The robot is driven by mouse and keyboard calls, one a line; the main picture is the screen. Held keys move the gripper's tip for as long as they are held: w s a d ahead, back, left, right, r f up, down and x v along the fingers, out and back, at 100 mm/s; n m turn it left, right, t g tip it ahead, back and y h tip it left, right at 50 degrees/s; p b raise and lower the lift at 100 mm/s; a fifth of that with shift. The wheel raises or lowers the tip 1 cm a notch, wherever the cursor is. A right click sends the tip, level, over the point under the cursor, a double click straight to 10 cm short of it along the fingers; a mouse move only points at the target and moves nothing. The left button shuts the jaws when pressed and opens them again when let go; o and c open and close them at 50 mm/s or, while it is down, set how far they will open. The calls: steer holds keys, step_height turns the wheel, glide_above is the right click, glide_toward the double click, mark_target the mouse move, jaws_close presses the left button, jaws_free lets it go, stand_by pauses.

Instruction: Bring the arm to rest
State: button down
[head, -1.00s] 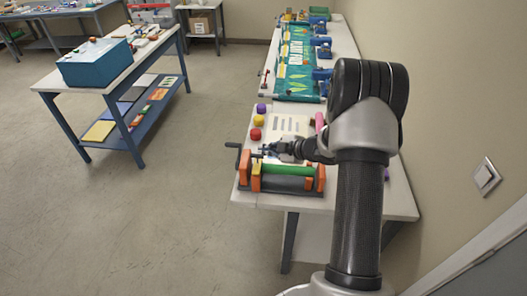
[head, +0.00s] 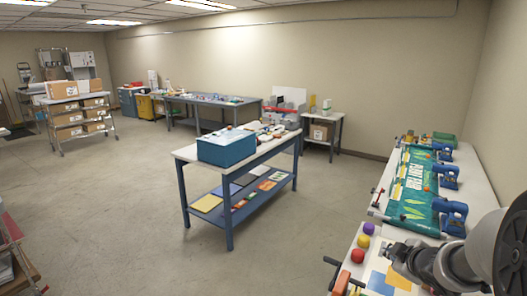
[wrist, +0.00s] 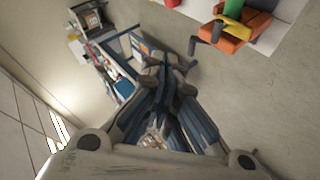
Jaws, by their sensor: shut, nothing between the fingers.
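My gripper (head: 392,250) shows at the lower right of the head view, over the near end of the long bench. In the wrist view its two fingers (wrist: 163,75) are together with nothing between them. The arm reaches in from the right edge, bent, with a large dark joint in front. The roller device with orange end blocks (wrist: 238,35) stands apart from the fingers at the top of the wrist view. In the head view only one orange part (head: 342,283) and its crank show at the bottom edge.
The long bench (head: 470,190) along the right wall carries a green printed banner (head: 413,190) with blue clamps, and red, yellow and purple knobs near my gripper. A blue-legged table (head: 262,152) with a teal box (head: 227,148) stands mid-room. Open floor (head: 110,210) lies to the left.

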steer(key=s+a+r+m+g+h+b, duration=0.1)
steer(key=s+a+r+m+b, duration=0.1)
steer(key=s+a+m, duration=0.3)
steer(key=s+a+r+m+g+h+b, duration=0.1)
steer(key=s+a+r+h+b, duration=0.15)
steer(key=s, duration=0.55)
steer(key=s+a+f+m+g+y+b, duration=0.1)
steer(key=s+a+f+m+g+y, duration=0.1)
steer(key=s+a, duration=0.5)
steer(key=s+a+f+m+g+y+b, duration=0.1)
steer(key=s+a, duration=0.5)
steer(key=s, duration=0.6)
step_height(320, 180, down, 3)
steer(key=shift+a+r+m+g+y+b, duration=0.15)
steer(key=shift+a+m+g+y+b, duration=0.25)
steer(key=shift+y, duration=0.55)
